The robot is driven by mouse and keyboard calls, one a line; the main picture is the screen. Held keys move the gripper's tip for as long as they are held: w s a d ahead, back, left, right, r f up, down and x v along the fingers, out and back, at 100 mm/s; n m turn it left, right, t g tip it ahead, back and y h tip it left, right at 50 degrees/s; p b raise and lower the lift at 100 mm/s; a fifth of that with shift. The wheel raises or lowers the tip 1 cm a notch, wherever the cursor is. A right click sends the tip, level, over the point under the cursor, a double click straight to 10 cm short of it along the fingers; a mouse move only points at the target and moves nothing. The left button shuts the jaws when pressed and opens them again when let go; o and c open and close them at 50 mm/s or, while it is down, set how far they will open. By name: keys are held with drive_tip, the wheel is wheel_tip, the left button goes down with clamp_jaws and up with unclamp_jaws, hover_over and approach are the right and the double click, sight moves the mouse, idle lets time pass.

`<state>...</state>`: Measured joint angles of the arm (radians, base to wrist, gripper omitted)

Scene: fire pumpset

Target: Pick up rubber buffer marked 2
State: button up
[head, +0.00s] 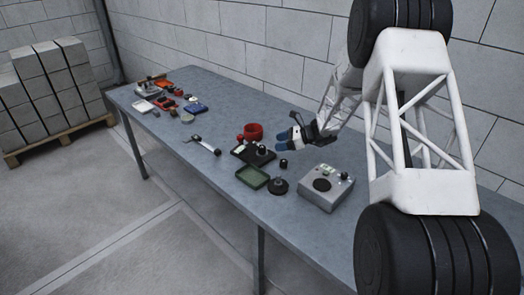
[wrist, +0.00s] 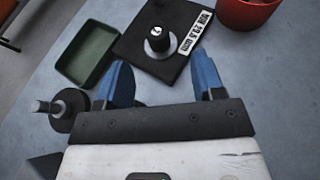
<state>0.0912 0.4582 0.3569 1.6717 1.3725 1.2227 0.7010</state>
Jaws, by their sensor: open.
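A short black cylinder (wrist: 160,40) with a small white mark on top stands on a black plate (wrist: 130,45). I cannot read the mark, so I cannot tell if this is the buffer marked 2. In the head view, a black cylinder (head: 262,149) shows on the plate and another small black cylinder (head: 283,162) stands on the table to its right. My gripper (wrist: 168,78) is open and empty, its blue fingers spread apart. The cylinder on the plate shows ahead of the gap between the fingertips. In the head view my gripper (head: 290,138) is above the table, behind the small cylinders.
A green tray (wrist: 88,55) lies beside the plate. A red round container (head: 252,131) stands behind it. A black disc with a peg (head: 278,186) and a grey box (head: 326,188) are to the right. Several small items lie at the table's far left end.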

sight(262, 147)
idle(0.3)
drive_tip(key=shift+x, duration=1.35)
drive_tip(key=shift+x, duration=2.6)
drive_tip(key=shift+s+r, duration=0.1)
drive_tip(key=shift+s, duration=0.1)
drive_tip(key=c, duration=1.1)
drive_tip(key=shift+o, duration=0.2)
drive_tip(key=shift+r, duration=0.15)
